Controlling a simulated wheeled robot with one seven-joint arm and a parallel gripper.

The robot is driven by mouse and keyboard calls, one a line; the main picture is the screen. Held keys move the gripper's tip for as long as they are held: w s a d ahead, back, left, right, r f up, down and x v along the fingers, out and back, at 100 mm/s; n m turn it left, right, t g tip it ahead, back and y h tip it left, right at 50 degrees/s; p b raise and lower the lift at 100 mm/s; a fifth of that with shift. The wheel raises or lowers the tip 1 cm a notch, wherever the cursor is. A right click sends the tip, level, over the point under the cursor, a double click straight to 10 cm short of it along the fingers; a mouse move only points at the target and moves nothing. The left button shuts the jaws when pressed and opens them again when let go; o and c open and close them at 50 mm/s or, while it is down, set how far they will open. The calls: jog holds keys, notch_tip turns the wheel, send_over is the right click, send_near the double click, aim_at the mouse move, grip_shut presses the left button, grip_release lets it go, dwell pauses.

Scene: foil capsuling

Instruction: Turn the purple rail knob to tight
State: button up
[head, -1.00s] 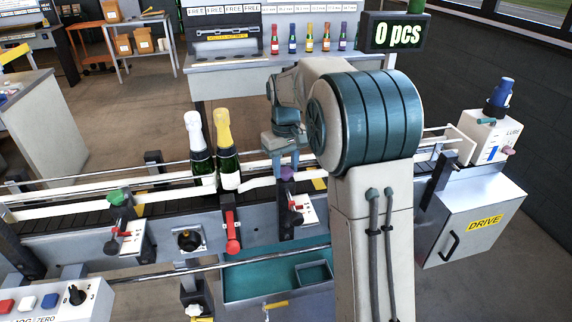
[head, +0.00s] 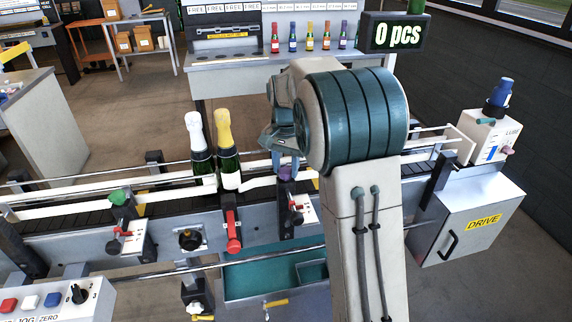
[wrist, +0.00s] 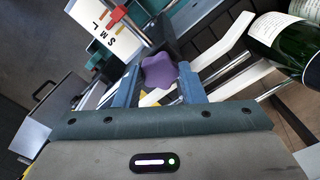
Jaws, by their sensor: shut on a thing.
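The purple rail knob (wrist: 159,72) is a lobed knob seen from above in the wrist view. It also shows in the head view (head: 286,173), small, on the front side of the conveyor. My gripper (wrist: 159,80) is shut on it, with one blue-grey finger on each side. In the head view my gripper (head: 284,160) points down onto the knob from above. A white scale card (wrist: 104,30) lettered S, M, L with a red pointer (wrist: 117,14) sits beside the knob. No tight or loose marking is readable.
Two bottles, one white-topped (head: 199,150) and one gold-topped (head: 228,150), stand on the conveyor left of the knob. White guide rails (wrist: 225,52) run close to my fingers.

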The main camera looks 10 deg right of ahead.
aim_at(285, 170)
jog(key=shift+m, duration=1.6)
jog(key=o, duration=1)
jog(key=shift+r, duration=0.15)
notch_tip(285, 170, up, 14)
jog(key=shift+f, duration=0.2)
